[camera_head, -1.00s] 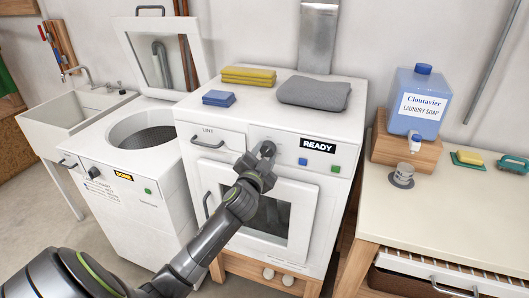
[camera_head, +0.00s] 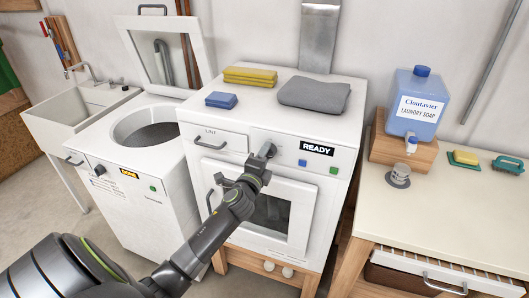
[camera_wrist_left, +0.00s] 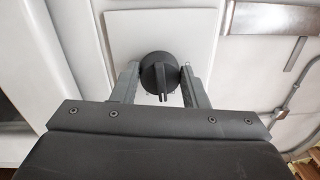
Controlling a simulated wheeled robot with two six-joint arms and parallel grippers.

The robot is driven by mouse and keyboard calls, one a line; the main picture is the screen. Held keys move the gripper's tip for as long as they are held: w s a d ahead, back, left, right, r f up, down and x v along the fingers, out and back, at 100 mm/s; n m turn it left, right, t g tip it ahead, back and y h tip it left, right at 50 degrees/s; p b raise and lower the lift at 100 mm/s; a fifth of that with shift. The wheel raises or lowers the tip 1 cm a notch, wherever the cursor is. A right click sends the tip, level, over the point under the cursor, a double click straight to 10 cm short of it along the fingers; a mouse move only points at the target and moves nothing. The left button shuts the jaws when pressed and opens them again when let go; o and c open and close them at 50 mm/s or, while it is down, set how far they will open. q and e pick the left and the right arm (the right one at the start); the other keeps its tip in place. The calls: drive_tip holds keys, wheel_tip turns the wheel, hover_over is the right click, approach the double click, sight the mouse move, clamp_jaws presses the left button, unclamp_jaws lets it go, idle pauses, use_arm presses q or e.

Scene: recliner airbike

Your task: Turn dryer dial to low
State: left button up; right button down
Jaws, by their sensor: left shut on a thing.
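The dryer (camera_head: 325,170) is a white front-loading machine with a READY display (camera_head: 317,149). Its dark round dial (camera_head: 268,150) is on the front panel left of that display. My left gripper (camera_head: 261,160) reaches the dial from the front and is shut on it. In the left wrist view, the dial (camera_wrist_left: 159,73) sits between the two fingers of my left gripper (camera_wrist_left: 159,82), its raised grip bar roughly vertical in that view. The fingers hide most dial markings, so I cannot read the setting. My right gripper is not in view.
A blue button (camera_head: 302,162) and a green button (camera_head: 334,170) sit below the display. The lint drawer (camera_head: 212,136) is left of the dial. Folded cloths lie on the dryer top. An open-lidded washer (camera_head: 125,190) stands left, a table (camera_head: 450,215) right.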

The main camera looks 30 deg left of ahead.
use_arm(q)
drive_tip(key=shift+m+h+p, duration=0.4)
drive_tip(key=shift+m+p, duration=1.15)
drive_tip(key=shift+m, duration=2.15)
drive_tip(key=o, duration=1)
drive_tip(key=shift+r, duration=0.1)
drive_tip(key=b+v, duration=0.2)
drive_tip(key=v, duration=1.5)
drive_tip(key=shift+s, duration=0.2)
